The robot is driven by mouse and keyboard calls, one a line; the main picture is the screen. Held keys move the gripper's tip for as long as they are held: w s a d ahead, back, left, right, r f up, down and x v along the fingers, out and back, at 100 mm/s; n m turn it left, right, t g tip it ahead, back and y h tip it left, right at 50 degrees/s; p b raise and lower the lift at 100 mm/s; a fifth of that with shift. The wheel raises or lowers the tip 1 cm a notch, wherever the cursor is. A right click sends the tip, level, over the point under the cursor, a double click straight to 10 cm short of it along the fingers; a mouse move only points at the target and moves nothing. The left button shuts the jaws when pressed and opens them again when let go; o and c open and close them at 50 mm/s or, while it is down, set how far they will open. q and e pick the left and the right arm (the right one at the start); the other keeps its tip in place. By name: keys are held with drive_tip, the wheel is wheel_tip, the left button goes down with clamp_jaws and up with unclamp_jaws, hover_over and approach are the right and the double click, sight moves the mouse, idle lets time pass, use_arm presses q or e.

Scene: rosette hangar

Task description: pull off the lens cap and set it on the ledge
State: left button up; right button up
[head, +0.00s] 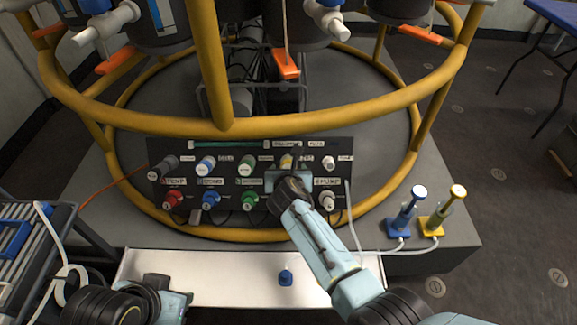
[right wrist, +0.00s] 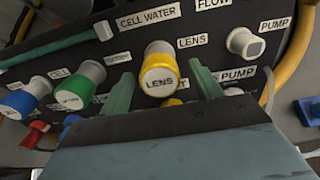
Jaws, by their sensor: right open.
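The lens cap (right wrist: 158,75) is a yellow and white cylinder on the black panel, with a LENS label beside it. In the head view its yellow top (head: 287,161) shows just past my right gripper. My right gripper (head: 284,178) is open at the panel. In the right wrist view its two green fingers stand left and right of the lens cap with visible gaps. The ledge (head: 215,277) is a pale strip along the front below the panel. My left gripper (head: 160,287) is low at the left of the ledge; its fingers are not clear.
A small blue piece (head: 286,276) stands on the ledge. Blue, green, red and grey caps surround the lens cap on the panel (head: 225,180). A yellow ring frame (head: 240,128) crosses above. Blue and yellow syringe-like fittings (head: 408,215) stand at right.

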use_arm(q)
drive_tip(key=shift+r+p, duration=0.3)
idle(0.5)
